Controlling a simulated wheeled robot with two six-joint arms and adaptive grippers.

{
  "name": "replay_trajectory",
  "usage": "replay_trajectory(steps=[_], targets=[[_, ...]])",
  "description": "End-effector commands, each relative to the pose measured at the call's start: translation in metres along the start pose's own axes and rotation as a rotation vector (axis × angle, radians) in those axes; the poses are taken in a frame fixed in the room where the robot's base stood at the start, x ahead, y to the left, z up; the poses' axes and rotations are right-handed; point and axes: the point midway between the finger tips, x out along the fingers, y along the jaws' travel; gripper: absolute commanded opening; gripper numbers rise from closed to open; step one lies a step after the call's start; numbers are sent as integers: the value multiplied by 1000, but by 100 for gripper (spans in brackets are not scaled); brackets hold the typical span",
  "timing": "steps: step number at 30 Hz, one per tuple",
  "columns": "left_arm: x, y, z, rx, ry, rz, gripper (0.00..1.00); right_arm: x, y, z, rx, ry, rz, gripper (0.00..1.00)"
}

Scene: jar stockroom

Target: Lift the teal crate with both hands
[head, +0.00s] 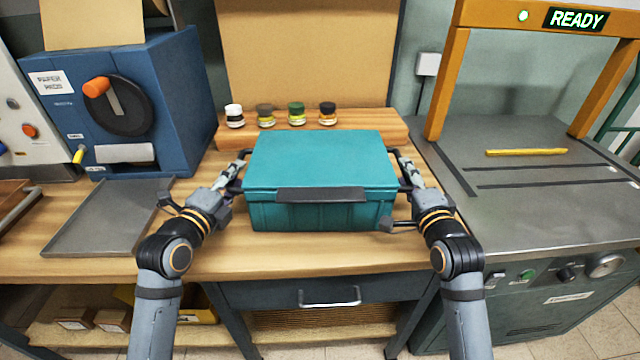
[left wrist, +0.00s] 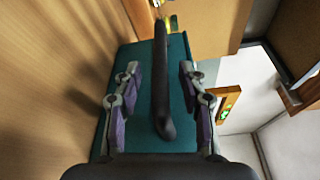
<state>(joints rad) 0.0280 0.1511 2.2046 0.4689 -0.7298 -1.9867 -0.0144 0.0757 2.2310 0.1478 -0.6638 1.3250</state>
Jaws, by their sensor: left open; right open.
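The teal crate (head: 320,158) sits closed on the wooden bench, with a dark strip along the front edge of its lid. My left gripper (head: 240,165) is at its left side and my right gripper (head: 401,165) at its right side. In the left wrist view, the crate (left wrist: 178,80) fills the middle, and a dark handle bar (left wrist: 160,85) runs between the two open fingers of my left gripper (left wrist: 158,82). The fingers stand apart from the bar on both sides. The right fingertips are partly hidden beside the crate, so their contact is unclear.
Several small jars (head: 297,114) stand on a wooden ledge behind the crate. A blue machine with a crank (head: 118,106) and a grey tray (head: 108,215) are at left. A grey-topped station with an orange frame (head: 448,75) stands at right. Bench in front is clear.

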Motion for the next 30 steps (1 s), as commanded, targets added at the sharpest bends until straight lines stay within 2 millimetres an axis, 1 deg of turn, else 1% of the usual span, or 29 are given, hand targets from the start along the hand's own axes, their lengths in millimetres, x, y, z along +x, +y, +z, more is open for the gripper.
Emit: replay_trajectory(steps=[1,3,6,9,16,17,24,26,30], targets=[[7,-1,1,-4,-2,-2,41,7,-1,0,1,1,-1,41],[15,0,1,-2,-2,-2,41,15,0,0,0,1,-1,41],[22,0,1,0,-2,-1,41,22,0,0,0,1,-1,41],[25,0,0,1,-1,0,41,25,0,0,0,1,0,41],[25,0,0,2,-1,0,41,25,0,0,-1,1,0,41],[25,0,0,2,-1,0,40,25,0,0,-1,1,0,40],[25,0,1,2,-1,1,7,25,0,0,-1,1,0,7],[25,0,1,2,-2,1,0,25,0,0,-1,1,0,0],[25,0,1,2,-2,1,0,25,0,0,-1,1,1,0]])
